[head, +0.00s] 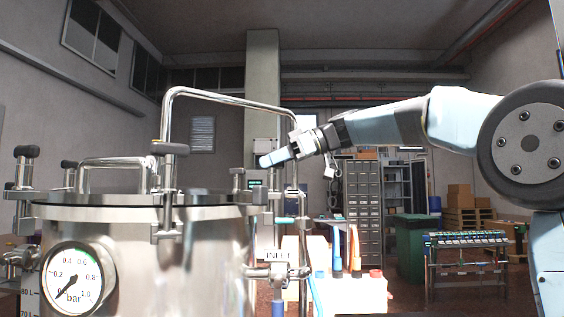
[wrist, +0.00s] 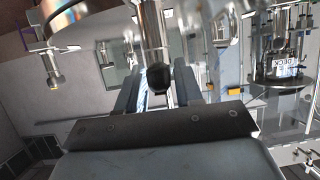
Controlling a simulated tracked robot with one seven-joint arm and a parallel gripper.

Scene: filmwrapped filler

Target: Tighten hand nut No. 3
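A steel vessel (head: 205,250) with a flat lid fills the left of the head view. My gripper (head: 272,158) is above the vessel's right side, pointing left. In the wrist view its two fingers (wrist: 157,90) are apart, with a dark rounded knob (wrist: 158,76) on a steel rod showing between them; contact is not visible.
A tall bent steel handle (head: 230,97) rises over the lid, close to my gripper. A pressure gauge (head: 72,280) is on the vessel's front. A white box with coloured bottles (head: 355,285) stands to the right. A green bin (head: 411,246) is farther back.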

